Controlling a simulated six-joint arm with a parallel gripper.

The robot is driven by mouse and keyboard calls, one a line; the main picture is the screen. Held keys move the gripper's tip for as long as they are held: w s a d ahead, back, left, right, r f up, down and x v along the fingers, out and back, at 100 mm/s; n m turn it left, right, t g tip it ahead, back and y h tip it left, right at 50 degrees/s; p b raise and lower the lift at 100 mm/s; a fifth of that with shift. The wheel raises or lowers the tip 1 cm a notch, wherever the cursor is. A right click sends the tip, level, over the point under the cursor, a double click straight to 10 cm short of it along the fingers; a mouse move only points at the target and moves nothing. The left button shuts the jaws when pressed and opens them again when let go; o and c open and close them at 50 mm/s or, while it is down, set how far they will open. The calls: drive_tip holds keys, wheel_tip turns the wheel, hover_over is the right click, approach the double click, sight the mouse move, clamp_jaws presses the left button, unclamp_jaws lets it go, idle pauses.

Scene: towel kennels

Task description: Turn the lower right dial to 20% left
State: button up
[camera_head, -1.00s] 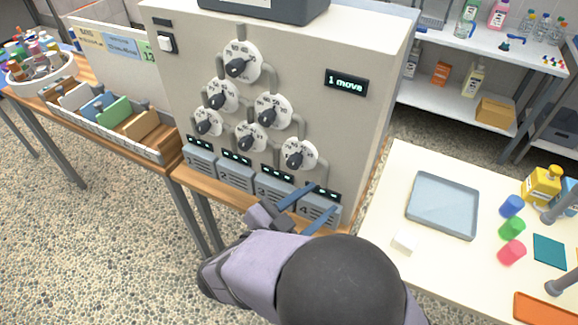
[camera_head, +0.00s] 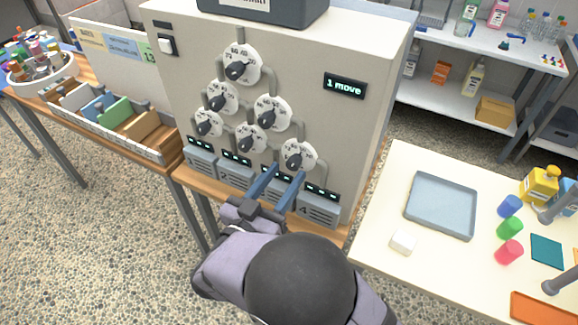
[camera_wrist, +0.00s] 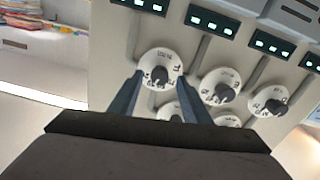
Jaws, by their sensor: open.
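The lower right dial (camera_head: 302,154) is a white round plate with a black knob on the grey cabinet front. In the wrist view, which shows the cabinet upside down, this dial (camera_wrist: 160,66) appears between my fingers. Its knob's exact setting is too small to read. My gripper (camera_head: 286,174) is open and empty, its two blue fingers pointing up at the cabinet just below the dial. In the wrist view the fingertips (camera_wrist: 162,77) flank the dial's knob; I cannot tell whether they touch it.
The lower middle dial (camera_head: 251,138) and lower left dial (camera_head: 208,123) sit close by, with more dials above. A display (camera_head: 345,85) reads "1 move". Numbered grey units (camera_head: 318,210) jut out below the dials. A white table (camera_head: 385,225) stands at right.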

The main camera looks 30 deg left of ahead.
sight(295, 162)
drive_tip(key=shift+w+p, duration=0.3)
drive_tip(key=shift+w, duration=1.1)
drive_tip(key=c, duration=1)
drive_tip(key=shift+c, duration=0.2)
drive_tip(key=shift+f+m+b, duration=0.1)
drive_tip(key=shift+m+b, duration=0.2)
drive_tip(key=shift+b, duration=0.05)
drive_tip(key=m+b, duration=0.3)
drive_tip(key=shift+f, duration=0.1)
drive_tip(key=m+b, duration=0.3)
drive_tip(key=shift+m+b, duration=0.55)
drive_tip(key=shift+m, duration=0.05)
drive_tip(key=shift+r, duration=0.2)
